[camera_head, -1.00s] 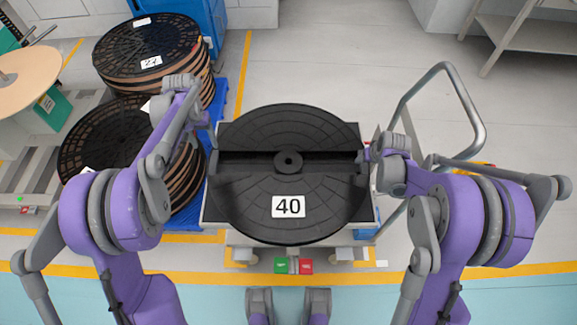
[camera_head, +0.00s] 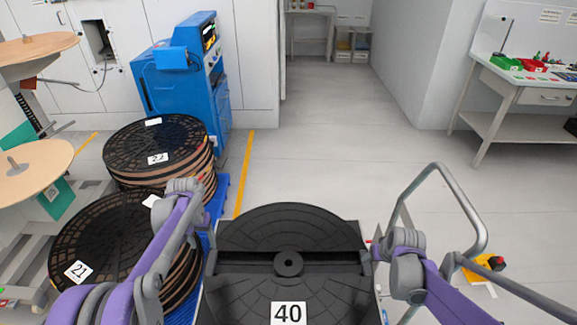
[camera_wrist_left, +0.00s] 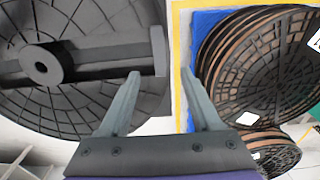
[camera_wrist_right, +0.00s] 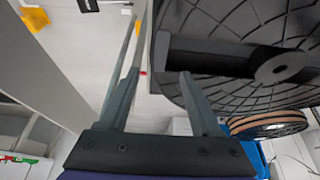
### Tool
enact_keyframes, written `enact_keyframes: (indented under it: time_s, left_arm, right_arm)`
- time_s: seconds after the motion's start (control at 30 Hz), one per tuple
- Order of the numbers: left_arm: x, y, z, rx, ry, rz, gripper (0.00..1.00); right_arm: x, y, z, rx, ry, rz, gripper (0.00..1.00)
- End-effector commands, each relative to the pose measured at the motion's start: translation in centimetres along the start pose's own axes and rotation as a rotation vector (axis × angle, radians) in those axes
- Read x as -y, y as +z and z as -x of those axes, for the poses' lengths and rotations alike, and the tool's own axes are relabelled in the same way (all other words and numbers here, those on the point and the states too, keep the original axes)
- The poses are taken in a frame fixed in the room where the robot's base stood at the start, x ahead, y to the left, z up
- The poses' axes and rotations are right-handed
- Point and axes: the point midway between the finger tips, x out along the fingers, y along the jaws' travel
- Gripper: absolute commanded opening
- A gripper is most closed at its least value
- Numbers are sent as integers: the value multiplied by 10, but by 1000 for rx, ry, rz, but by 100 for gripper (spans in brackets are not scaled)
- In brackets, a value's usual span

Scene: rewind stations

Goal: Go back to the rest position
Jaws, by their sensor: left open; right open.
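A large black round reel marked 40 (camera_head: 262,228) lies flat in front of me, with a hub and a cross bar at its middle. My left gripper (camera_wrist_left: 160,73) is open and empty; in the left wrist view the end of the cross bar is just beyond its left finger, apparently apart from it. In the head view this arm is at the reel's left side. My right gripper (camera_wrist_right: 160,74) is open and empty beside the reel's other edge. In the head view my right wrist is at the reel's right side. The reel's near part is cut off.
Stacked reels marked 22 (camera_head: 130,150) and 21 (camera_head: 90,240) stand close on the left on a blue pallet. A blue machine (camera_head: 180,85) is behind them. A grey tubular handle (camera_head: 478,215) rises at right. A workbench (camera_head: 520,85) stands far right. The floor ahead is clear.

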Motion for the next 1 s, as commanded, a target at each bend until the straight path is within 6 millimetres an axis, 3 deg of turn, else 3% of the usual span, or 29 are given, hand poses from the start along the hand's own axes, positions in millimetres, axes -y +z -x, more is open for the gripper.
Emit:
enact_keyframes:
  time_s: [0.13,0.27,0.4,0.6,0.8,1.0]
  left_arm:
    - [-2,4,8,-8,-1,0,65]
    - [-12,23,41,-41,-5,-2,65]
    - [-29,61,90,-103,-10,-2,65]
    - [-51,126,142,-200,-14,-1,65]
    - [-67,195,172,-299,-13,-1,65]
    - [-78,253,178,-390,-7,-1,65]
  right_arm:
    - [3,1,8,-1,0,0,65]
    - [13,6,41,-5,-1,2,65]
    - [31,21,94,-11,-1,3,65]
    - [52,52,161,-20,-1,2,65]
    - [69,90,214,-33,-1,2,65]
    - [79,126,250,-47,-1,2,65]
